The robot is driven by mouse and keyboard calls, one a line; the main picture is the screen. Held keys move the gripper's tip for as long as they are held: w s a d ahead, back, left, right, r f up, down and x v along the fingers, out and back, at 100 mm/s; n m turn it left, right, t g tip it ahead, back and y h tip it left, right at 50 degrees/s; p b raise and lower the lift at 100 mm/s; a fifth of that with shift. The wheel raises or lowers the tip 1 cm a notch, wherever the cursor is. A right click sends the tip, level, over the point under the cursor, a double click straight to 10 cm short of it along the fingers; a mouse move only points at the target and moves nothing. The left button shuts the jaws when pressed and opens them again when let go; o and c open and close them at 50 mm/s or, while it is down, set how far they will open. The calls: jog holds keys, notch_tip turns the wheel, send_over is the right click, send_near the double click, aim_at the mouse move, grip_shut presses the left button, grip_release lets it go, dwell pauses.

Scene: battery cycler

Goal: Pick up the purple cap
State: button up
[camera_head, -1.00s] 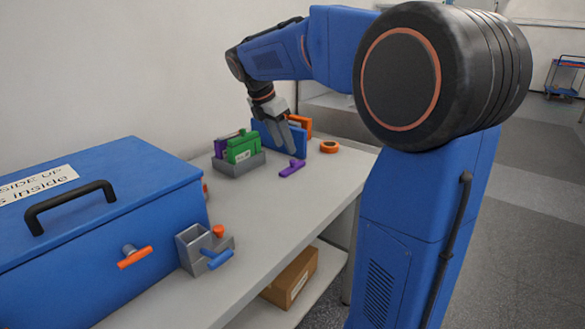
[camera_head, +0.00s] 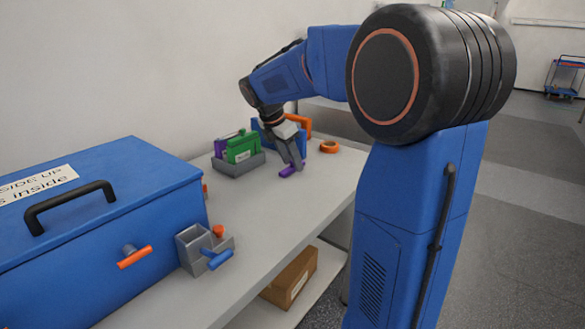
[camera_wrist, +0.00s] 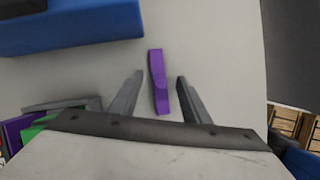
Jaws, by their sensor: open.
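The purple cap (camera_wrist: 158,82) lies on the table and shows between the two fingers of my gripper (camera_wrist: 157,92) in the wrist view. There is a visible gap between the cap and each finger. In the head view my gripper (camera_head: 294,168) is low over the table, pointing down, and partly hides the purple cap (camera_head: 286,171). The jaws are open and hold nothing. I cannot tell the exact height of the fingertips above the table.
A grey tray (camera_head: 236,168) holding green and purple blocks stands left of my gripper. A blue block (camera_wrist: 70,27) is close behind the cap. A blue case (camera_head: 100,230) and grey holder (camera_head: 190,256) are nearer.

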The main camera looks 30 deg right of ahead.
grip_shut()
